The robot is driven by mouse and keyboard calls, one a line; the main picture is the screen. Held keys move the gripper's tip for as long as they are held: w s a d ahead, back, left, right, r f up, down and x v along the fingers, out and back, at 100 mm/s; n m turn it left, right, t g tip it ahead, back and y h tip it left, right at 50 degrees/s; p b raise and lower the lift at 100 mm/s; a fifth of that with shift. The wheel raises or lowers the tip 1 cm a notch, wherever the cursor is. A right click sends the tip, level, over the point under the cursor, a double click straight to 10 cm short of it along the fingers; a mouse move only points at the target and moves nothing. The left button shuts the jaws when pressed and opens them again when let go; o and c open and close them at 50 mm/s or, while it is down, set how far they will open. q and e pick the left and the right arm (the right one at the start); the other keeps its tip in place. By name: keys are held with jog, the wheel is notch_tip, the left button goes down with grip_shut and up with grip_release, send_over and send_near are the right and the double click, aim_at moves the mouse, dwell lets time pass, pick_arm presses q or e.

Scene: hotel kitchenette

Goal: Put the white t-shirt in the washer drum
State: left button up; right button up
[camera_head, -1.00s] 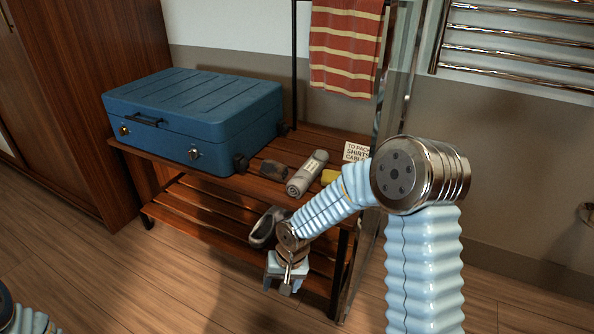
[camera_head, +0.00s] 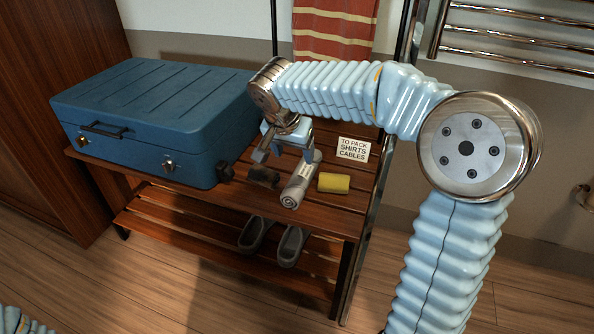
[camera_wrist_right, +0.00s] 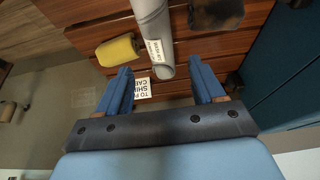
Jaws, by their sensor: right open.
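No washer drum and no spread-out white t-shirt show in these views. A pale grey-white rolled cloth (camera_head: 297,188) with a small label lies on the slatted wooden bench (camera_head: 225,205). It also shows in the right wrist view (camera_wrist_right: 152,30), its labelled end near the gap between my fingertips. My right gripper (camera_head: 284,152) is open and points down above the roll's far end. Its two blue fingers (camera_wrist_right: 163,82) stand apart with nothing held; whether they touch the roll I cannot tell. My left gripper is out of view; only a bit of that arm shows at the lower left.
A shut blue suitcase (camera_head: 150,115) fills the bench's left. Grey slippers (camera_head: 291,246) sit on the lower shelf.

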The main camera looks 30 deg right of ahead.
aim_at(300, 174)
jog(key=x, duration=0.7)
jog(key=shift+s+a+b, duration=0.1)
jog(key=shift+b, duration=0.2)
jog(key=x, duration=0.5)
jog(key=shift+s+a, duration=0.1)
jog(key=shift+s, duration=0.1)
jog(key=c, duration=0.8)
jog(key=shift+r, duration=0.1)
